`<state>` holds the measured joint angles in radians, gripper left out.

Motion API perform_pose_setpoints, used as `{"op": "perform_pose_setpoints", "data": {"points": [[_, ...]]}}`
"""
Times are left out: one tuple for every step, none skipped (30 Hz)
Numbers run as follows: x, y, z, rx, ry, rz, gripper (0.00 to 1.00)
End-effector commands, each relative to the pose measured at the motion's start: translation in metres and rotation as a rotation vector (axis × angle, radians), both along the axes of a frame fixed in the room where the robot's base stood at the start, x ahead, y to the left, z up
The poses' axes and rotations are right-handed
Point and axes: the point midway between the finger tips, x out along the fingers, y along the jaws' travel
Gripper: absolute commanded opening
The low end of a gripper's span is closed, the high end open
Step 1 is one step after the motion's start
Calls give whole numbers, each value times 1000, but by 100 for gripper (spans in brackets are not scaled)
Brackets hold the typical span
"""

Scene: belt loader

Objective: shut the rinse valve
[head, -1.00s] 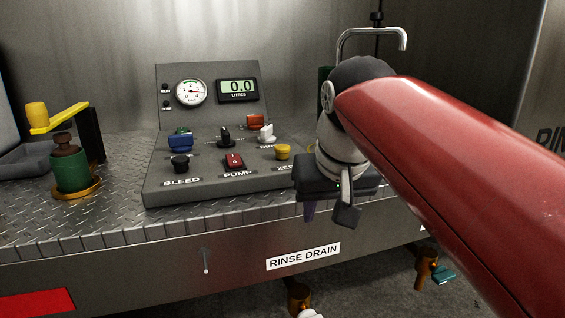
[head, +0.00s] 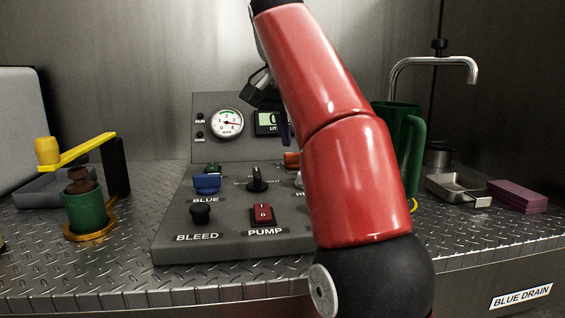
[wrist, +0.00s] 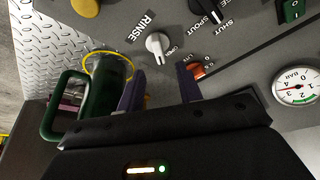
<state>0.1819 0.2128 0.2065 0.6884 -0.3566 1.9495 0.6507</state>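The rinse valve is a white knob (wrist: 158,45) on the sloped panel, next to the RINSE label in the wrist view. Its narrow handle points towards my gripper in that view. In the head view only a sliver of the white knob (head: 299,181) shows beside my red arm. My gripper (wrist: 160,69) is open, with its two purple fingers apart and nothing between them. The knob lies just beyond the fingertips, roughly centred between them, and contact cannot be seen. In the head view my arm hides most of the gripper; one purple finger shows above the panel.
An orange-red switch (wrist: 197,71) is close to one finger. A green jug (wrist: 100,98) stands beside the other finger. The panel also carries a blue knob (head: 207,184), black knob (head: 257,179) and red pump switch (head: 263,213). A yellow-handled valve (head: 75,150) stands left.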

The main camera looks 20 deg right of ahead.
Motion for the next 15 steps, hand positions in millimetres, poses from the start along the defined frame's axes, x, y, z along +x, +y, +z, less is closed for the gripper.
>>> {"op": "perform_pose_setpoints", "data": {"points": [[0,-1,-1,0,0,-4,35],[1,-2,-3,0,0,-4,35],[1,-3,-6,-1,1,-5,35],[2,-4,-8,-1,1,-4,35],[3,-4,-11,-2,2,-4,35],[4,-5,-16,-1,2,-3,35],[4,-7,-19,-1,2,-3,35],[5,-8,-23,0,2,-4,35],[7,-9,-28,0,3,-4,35],[8,-10,-32,-1,2,-3,35],[9,-12,-37,-1,3,-3,35],[11,-13,-42,-1,2,-3,35],[12,-14,-46,0,1,-3,35],[12,-15,-49,1,2,-3,35],[15,-17,-54,0,2,-2,35]]}}
